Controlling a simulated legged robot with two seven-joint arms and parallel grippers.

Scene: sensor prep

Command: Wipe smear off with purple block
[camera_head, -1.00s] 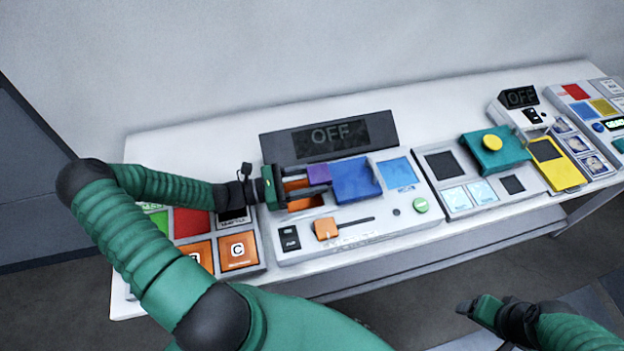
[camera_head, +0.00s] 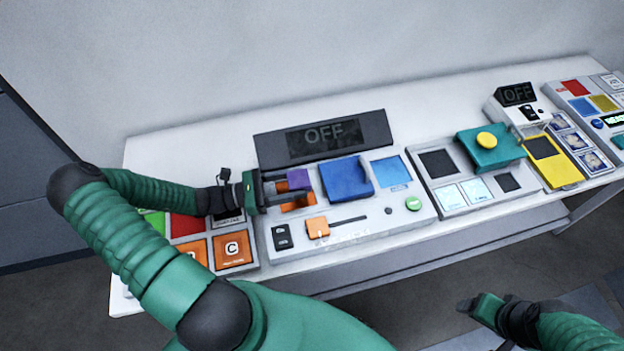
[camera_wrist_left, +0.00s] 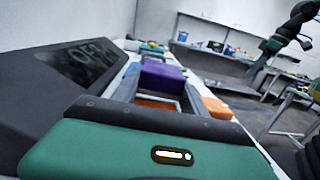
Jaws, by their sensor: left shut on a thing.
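The purple block (camera_head: 299,179) is held between the fingers of my left gripper (camera_head: 290,184), above the orange pad (camera_head: 298,202) of the middle panel. The block also shows in the left wrist view (camera_wrist_left: 162,80) between the two finger bars. My left gripper is shut on it. I cannot tell whether the block touches the panel. No smear can be clearly made out; the blue pad (camera_head: 346,178) and the light blue square (camera_head: 391,171) lie to the right. My right gripper (camera_head: 483,309) is at the lower right, away from the table, and I cannot tell its jaw state.
A dark display reading OFF (camera_head: 323,138) stands behind the middle panel. An orange slider knob (camera_head: 317,227) and a green button (camera_head: 413,203) are on that panel. A teal block with a yellow knob (camera_head: 487,140) sits on the panel to the right. The white table (camera_head: 200,145) is clear at the back.

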